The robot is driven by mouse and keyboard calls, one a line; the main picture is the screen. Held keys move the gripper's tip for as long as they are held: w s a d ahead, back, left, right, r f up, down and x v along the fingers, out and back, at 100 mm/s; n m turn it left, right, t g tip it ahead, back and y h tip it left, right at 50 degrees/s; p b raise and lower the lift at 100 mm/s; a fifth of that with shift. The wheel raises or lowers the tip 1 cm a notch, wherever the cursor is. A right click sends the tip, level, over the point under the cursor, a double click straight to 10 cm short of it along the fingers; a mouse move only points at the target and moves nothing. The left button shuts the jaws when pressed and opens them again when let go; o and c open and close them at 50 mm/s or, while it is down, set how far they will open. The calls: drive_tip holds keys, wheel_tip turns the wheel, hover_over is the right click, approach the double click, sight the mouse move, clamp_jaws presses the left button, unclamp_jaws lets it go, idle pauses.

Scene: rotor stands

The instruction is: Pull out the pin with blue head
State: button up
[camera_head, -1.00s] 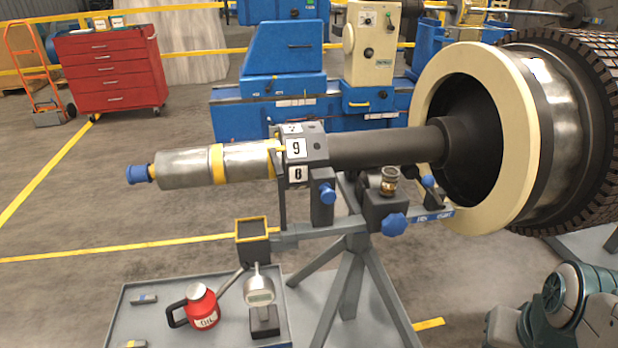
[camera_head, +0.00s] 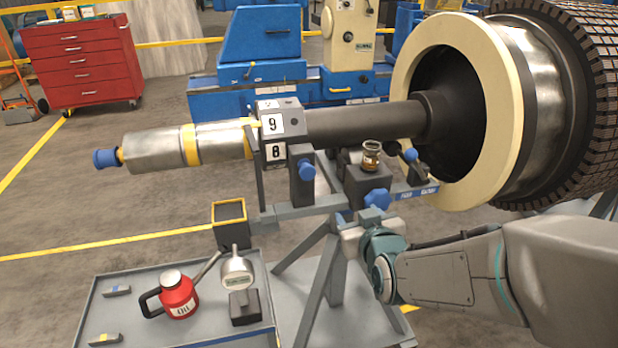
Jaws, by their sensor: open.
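Several blue heads show on the rotor stand (camera_head: 330,285), and I cannot tell for sure which one is the pin. One blue round head (camera_head: 307,169) sticks out of the dark block under the number tags. A larger blue knob (camera_head: 377,200) is on the bracket to its right, and a small blue ball (camera_head: 410,155) tops a lever. Another blue cap (camera_head: 105,158) ends the shaft at far left. My gripper (camera_head: 352,228) is open, just below the large blue knob and to the lower right of the round head; its fingers are small and hard to make out.
The big rotor with a cream ring (camera_head: 406,100) fills the upper right. A yellow-rimmed box (camera_head: 229,207) sits on the stand's left.

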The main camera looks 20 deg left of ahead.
sight(308, 173)
drive_tip(key=s+a+r+n+t+y+b, duration=0.1)
drive_tip(key=s+a+n+t+y, duration=0.15)
drive_tip(key=a, duration=0.35)
drive_tip(key=shift+y, duration=0.25)
drive_tip(key=p+x, duration=0.1)
drive_tip(key=x, duration=0.4)
drive_tip(key=p+x, duration=0.1)
drive_tip(key=x, duration=0.4)
drive_tip(key=r+p+x, duration=0.1)
drive_tip(key=x, duration=0.3)
drive_tip(key=shift+w+a, duration=0.3)
